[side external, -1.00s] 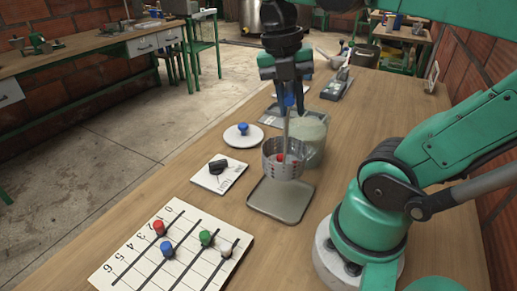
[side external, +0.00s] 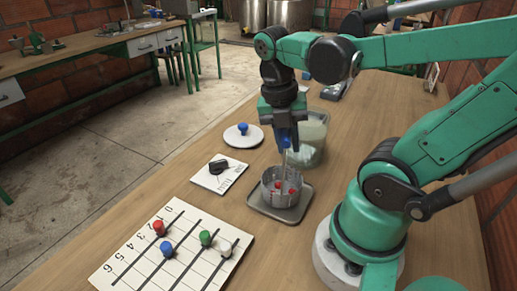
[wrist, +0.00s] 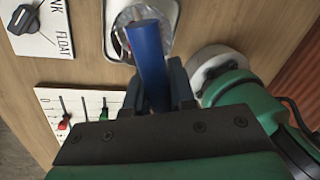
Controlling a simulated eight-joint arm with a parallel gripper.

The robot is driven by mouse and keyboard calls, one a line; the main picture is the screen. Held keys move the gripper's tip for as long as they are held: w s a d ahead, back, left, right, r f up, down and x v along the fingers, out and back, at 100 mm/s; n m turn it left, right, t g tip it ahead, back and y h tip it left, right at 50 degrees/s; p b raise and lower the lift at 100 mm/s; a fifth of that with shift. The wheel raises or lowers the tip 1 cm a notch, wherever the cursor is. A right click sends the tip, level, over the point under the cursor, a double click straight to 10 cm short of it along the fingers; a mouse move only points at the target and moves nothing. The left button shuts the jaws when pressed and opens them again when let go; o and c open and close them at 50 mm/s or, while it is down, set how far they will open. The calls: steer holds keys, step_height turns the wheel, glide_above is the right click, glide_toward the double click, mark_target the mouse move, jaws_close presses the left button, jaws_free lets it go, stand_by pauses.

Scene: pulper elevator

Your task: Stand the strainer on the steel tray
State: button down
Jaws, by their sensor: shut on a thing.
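The strainer (side external: 281,189), a grey perforated cup with a few red bits in it, is upright over the steel tray (side external: 299,207). Its base looks at or very near the tray surface; I cannot tell whether it touches. My gripper (side external: 287,137) is above it, shut on the strainer's upright blue handle (side external: 285,144). In the wrist view the blue handle (wrist: 148,52) runs between my fingers (wrist: 165,88), and it hides much of the strainer (wrist: 150,20). The tray rim (wrist: 112,48) shows beside it.
A cloudy clear tub (side external: 312,145) stands just behind the strainer. A white disc with a blue knob (side external: 243,129) and a dial card (side external: 220,174) lie to the left. A numbered board (side external: 170,250) with coloured knobs lies in front. Bare table lies between board and tray.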

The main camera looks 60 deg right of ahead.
steer(key=shift+f, duration=0.1)
steer(key=c, duration=0.7)
jaws_free()
steer(key=shift+o, duration=0.2)
steer(key=shift+w+a+r, duration=0.1)
steer(key=shift+w+r, duration=0.05)
steer(key=shift+r, duration=0.8)
steer(key=shift+w+a+r, duration=0.1)
steer(key=shift+w+r, duration=0.1)
steer(key=shift+r, duration=0.7)
steer(key=shift+w+r, duration=0.15)
steer(key=shift+r, duration=0.8)
steer(key=shift+w, duration=0.1)
